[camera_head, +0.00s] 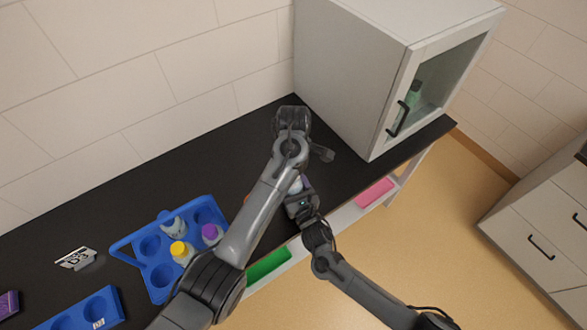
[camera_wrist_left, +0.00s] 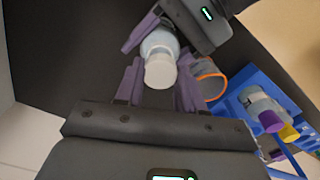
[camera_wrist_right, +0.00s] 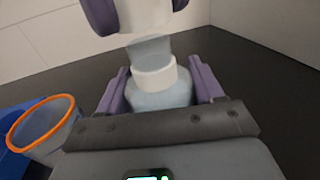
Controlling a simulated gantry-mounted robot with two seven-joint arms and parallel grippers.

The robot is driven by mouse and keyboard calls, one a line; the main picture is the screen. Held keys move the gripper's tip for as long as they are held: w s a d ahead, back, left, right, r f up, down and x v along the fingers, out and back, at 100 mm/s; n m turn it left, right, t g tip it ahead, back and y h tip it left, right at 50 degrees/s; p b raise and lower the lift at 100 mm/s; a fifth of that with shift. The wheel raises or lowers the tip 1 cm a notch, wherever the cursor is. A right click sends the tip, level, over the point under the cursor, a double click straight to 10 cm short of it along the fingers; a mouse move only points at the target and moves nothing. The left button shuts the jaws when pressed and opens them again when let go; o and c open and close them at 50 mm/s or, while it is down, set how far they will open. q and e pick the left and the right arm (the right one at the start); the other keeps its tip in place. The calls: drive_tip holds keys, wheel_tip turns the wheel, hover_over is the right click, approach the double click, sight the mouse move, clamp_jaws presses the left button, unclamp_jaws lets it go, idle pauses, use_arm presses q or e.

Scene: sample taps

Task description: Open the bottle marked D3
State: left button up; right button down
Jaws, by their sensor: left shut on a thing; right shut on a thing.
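A light blue bottle (camera_wrist_right: 160,98) stands between the purple fingers of my right gripper (camera_wrist_right: 158,88), which is shut on it. My left gripper (camera_wrist_left: 160,88) is shut on the bottle's white cap (camera_wrist_left: 160,72), at the opposite end. In the right wrist view, the cap and left fingers are above a translucent neck; I cannot tell whether the cap is loose. A card that appears to read D3 (camera_head: 77,258) lies on the counter left of the rack. The bottle's own mark is not visible. In the head view my arms mostly hide the bottle.
A blue rack (camera_head: 130,247) holds several bottles, including a yellow-capped one (camera_head: 181,252) and a purple-capped one (camera_head: 211,234). An orange-rimmed cup (camera_wrist_right: 45,122) stands beside the held bottle. A glass-doored cabinet (camera_head: 350,75) stands at the back right. A pink tray (camera_head: 375,192) sits along the front.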

use_arm(q)
drive_tip(key=shift+r, duration=1.95)
use_arm(e)
drive_tip(key=shift+c, duration=0.4)
unclamp_jaws()
